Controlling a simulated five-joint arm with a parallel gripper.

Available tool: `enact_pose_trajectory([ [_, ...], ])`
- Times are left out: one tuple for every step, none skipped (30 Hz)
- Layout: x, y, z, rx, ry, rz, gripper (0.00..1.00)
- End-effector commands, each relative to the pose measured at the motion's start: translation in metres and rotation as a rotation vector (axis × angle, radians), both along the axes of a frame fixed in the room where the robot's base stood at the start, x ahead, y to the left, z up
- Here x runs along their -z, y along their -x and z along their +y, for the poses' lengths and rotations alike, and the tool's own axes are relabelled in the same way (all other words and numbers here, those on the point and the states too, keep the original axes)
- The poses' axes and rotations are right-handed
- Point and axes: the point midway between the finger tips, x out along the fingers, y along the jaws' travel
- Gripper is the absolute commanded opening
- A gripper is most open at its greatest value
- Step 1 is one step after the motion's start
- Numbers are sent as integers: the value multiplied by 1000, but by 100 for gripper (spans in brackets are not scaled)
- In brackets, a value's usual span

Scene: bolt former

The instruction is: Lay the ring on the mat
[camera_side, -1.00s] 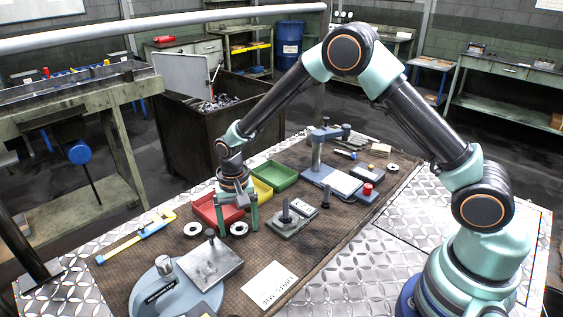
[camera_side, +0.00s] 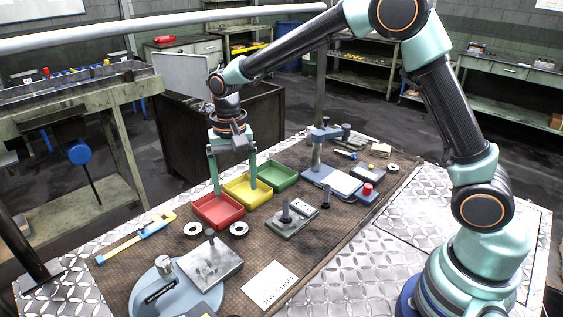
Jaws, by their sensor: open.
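The brown mat (camera_side: 150,262) covers much of the metal table. One dark-centred pale ring (camera_side: 239,230) lies flat on it, just in front of the red tray. A second, similar ring (camera_side: 193,230) lies flat on the mat to its left. A third, smaller-looking ring (camera_side: 393,167) lies near the mat's far right edge. The task does not say which ring is meant. My gripper (camera_side: 235,190) is open and empty, its fingers pointing down. In the picture it is above the first ring, over the red and yellow trays, and clear of all the rings.
Red (camera_side: 217,224), yellow (camera_side: 238,202) and green (camera_side: 285,183) trays stand in a row. A yellow-and-blue caliper (camera_side: 137,237) lies at the left. A block with a peg (camera_side: 284,224), a blue-based stand (camera_side: 345,186) and a grey fixture (camera_side: 211,262) stand around. A white card (camera_side: 269,285) lies in front.

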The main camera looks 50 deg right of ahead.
Motion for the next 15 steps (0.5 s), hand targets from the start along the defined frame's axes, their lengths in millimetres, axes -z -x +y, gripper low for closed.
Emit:
enact_pose_trajectory([
  [-9, 2, -3, -9, -3, -15, 83],
  [-14, 4, -6, -17, -5, -24, 83],
  [-23, 7, -10, -33, -7, -39, 83],
  [-30, 10, -13, -46, -9, -53, 83],
  [-38, 14, -17, -62, -11, -68, 83],
  [-48, 20, -23, -84, -12, -90, 83],
  [-56, 25, -27, -102, -12, -106, 83],
  [-63, 31, -32, -120, -11, -122, 83],
  [-72, 38, -37, -144, -11, -144, 83],
  [-78, 44, -41, -161, -9, -160, 83],
  [-84, 50, -45, -179, -8, -177, 83],
  [-91, 58, -50, -203, -4, -198, 83],
  [-96, 64, -54, -221, -1, -214, 83],
  [-100, 70, -58, -238, 3, -230, 83],
  [-106, 79, -63, -262, 9, -252, 83],
])
